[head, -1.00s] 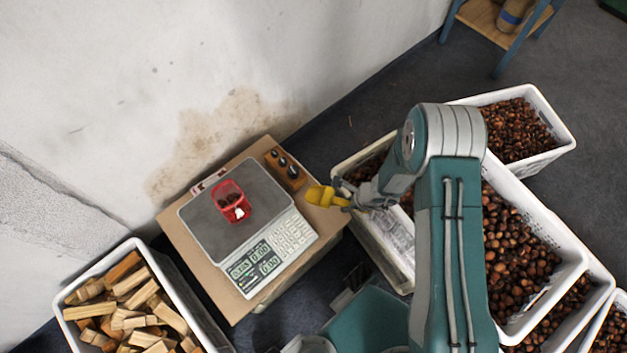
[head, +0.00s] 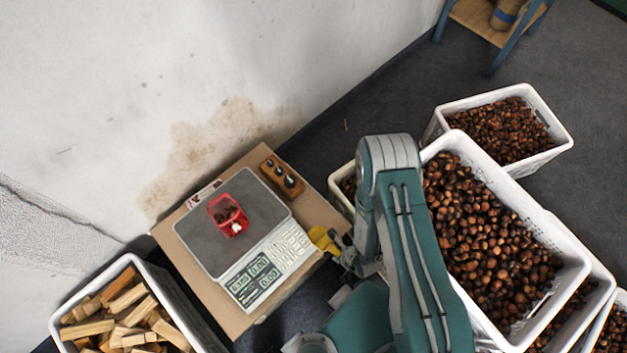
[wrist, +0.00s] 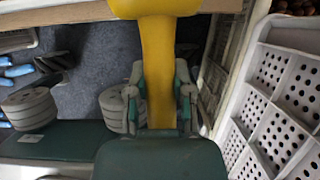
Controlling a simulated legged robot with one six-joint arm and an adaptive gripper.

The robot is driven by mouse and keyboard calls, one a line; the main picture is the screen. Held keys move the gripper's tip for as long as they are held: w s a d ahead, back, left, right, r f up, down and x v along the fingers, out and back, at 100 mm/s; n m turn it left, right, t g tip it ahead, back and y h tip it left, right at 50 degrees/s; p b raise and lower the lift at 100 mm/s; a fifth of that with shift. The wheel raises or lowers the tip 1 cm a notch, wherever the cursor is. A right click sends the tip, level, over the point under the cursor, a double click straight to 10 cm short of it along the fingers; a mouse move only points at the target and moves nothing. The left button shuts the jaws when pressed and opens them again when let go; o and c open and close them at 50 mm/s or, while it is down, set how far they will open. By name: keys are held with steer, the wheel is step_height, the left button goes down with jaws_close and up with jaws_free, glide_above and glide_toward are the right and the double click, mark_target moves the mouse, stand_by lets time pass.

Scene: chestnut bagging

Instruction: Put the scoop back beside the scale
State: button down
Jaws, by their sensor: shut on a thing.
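The yellow scoop (head: 322,239) is in my gripper (head: 343,252), at the right front edge of the scale's table in the head view. In the wrist view the scoop's yellow handle (wrist: 158,75) runs between the fingers of my gripper (wrist: 159,92), which are shut on it. The scoop's far end is cut off at the top of that view. The scale (head: 222,252) stands on a brown board, just left of the scoop. I cannot tell whether the scoop touches the board.
A red mesh bag (head: 228,215) with chestnuts sits on the scale's plate. A wooden block with dark knobs (head: 282,177) lies behind the scale. Bare board (head: 318,207) shows to the right of the scale. White crates of chestnuts (head: 577,268) stand at right, a crate of firewood (head: 187,318) at left.

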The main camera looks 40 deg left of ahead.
steer(key=w+a+f, duration=0.4)
steer(key=a, duration=0.3)
glide_above(330, 226)
steer(key=s, duration=0.1)
steer(key=f, duration=0.5)
steer(key=shift+s+d+f, duration=0.15)
steer(key=shift+d+f, duration=0.15)
steer(key=shift+d, duration=0.1)
steer(key=shift+a+f, duration=0.15)
steer(key=shift+f, duration=1.55)
steer(key=c, duration=0.5)
jaws_free()
steer(key=shift+r, duration=0.15)
steer(key=v, duration=1.2)
